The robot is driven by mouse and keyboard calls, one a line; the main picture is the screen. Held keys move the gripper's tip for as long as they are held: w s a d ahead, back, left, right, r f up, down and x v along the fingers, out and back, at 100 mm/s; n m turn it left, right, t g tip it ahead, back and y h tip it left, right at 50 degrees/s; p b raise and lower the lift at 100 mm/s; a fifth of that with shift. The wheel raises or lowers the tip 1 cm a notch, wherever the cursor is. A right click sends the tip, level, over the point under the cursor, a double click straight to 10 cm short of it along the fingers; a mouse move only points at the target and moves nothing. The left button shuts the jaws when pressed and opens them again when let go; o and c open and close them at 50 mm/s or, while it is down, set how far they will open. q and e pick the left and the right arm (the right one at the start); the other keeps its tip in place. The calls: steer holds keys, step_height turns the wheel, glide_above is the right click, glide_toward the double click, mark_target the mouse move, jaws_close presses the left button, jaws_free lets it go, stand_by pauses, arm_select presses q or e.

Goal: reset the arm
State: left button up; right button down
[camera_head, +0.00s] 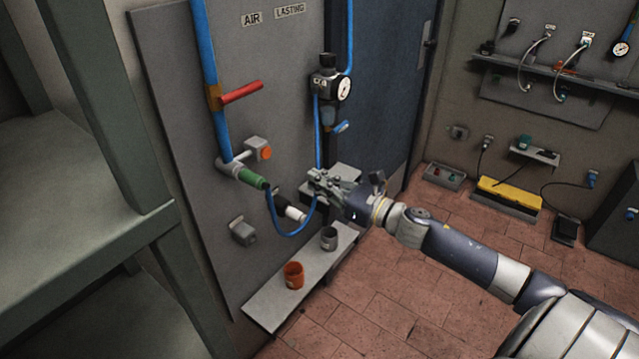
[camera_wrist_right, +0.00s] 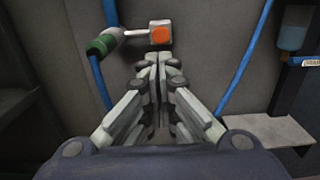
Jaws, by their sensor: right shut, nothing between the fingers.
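My right arm (camera_head: 460,255) reaches in from the lower right. My right gripper (camera_head: 314,178) is shut and empty in front of the grey wall panel. In the right wrist view its fingers (camera_wrist_right: 158,62) point at the panel, just below a grey box with an orange button (camera_wrist_right: 160,34). That orange button also shows in the head view (camera_head: 265,153), left of the gripper. A green hose fitting (camera_head: 252,178) on a blue hose sits below it, and shows at the upper left in the wrist view (camera_wrist_right: 103,42). My left gripper is not in view.
A red lever (camera_head: 242,92) sticks out from the blue pipe. A gauge regulator (camera_head: 331,84) hangs above the gripper. A shelf (camera_head: 262,305) below holds an orange cup (camera_head: 293,275) and a grey cup (camera_head: 329,238). Grey shelving (camera_head: 90,215) stands at left. The tiled floor at centre is clear.

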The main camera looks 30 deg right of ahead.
arm_select(q)
steer(key=shift+w, duration=0.4)
arm_select(e)
steer(key=s+d+f+m+g+h, duration=0.1)
steer(key=d+f+m+h, duration=0.2)
steer(key=f+m, duration=0.45)
steer(key=s+d+f+m+g+h, duration=0.15)
steer(key=d+f+m, duration=0.25)
steer(key=f, duration=0.7)
steer(key=s+f+m+g+h, duration=0.1)
steer(key=s+f+m+g, duration=0.1)
steer(key=s+f+m, duration=0.65)
steer(key=s+f+m+g+h, duration=0.2)
steer(key=s+f+m, duration=0.1)
steer(key=f, duration=1.1)
steer(key=s+a+f+m+g, duration=0.3)
steer(key=s+a+f+m, duration=0.1)
steer(key=s+f, duration=0.45)
steer(key=s+a+f+m+g, duration=0.2)
steer(key=s+a+f+m, duration=0.2)
steer(key=s+f, duration=0.45)
steer(key=s+a+f+m+g, duration=0.2)
steer(key=s+a, duration=0.3)
steer(key=s, duration=0.4)
steer(key=s+a+f+m+g+y, duration=0.1)
steer(key=s+a+m, duration=0.3)
steer(key=s, duration=0.5)
steer(key=shift+s+a+f+m+g, duration=0.35)
steer(key=shift+a+f+g, duration=0.45)
steer(key=shift+a, duration=0.3)
